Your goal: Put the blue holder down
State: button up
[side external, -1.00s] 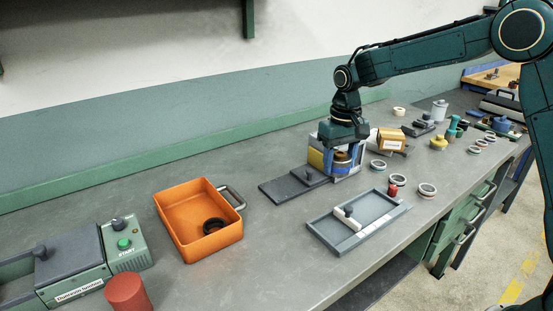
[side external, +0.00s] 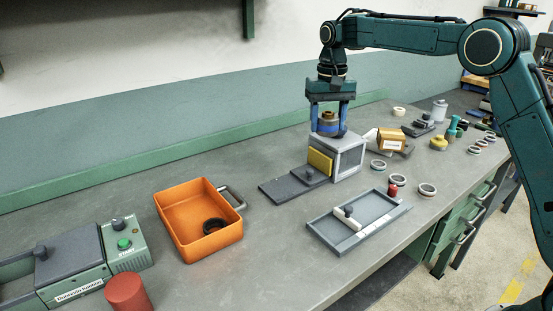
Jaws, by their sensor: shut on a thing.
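My gripper (side external: 330,112) points straight down, its two blue fingers shut on the blue holder (side external: 327,132). The holder is round and blue, with a brass-coloured ring-shaped part (side external: 328,118) on it between the fingers. It is just above the top of a grey box-like fixture (side external: 350,158). Whether its underside touches the fixture cannot be told from this view.
A dark sliding plate (side external: 280,187) with a knob lies left of the fixture. A grey tray (side external: 370,225) is in front. An orange bin (side external: 188,240) with a black ring stands left. Several rings and a cardboard box (side external: 390,141) lie right. Bare bench lies behind the bin.

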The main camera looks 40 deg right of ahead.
send_over(320, 197)
notch_tip(320, 197, down, 16)
jog(key=shift+w+r, duration=0.1)
jog(key=shift+r, duration=0.05)
dwell(0.5)
jog(key=shift+f, duration=2.1)
jog(key=shift+f, duration=0.1)
jog(key=o, duration=1.5)
jog(key=shift+f, duration=0.15)
jog(key=shift+r, duration=0.2)
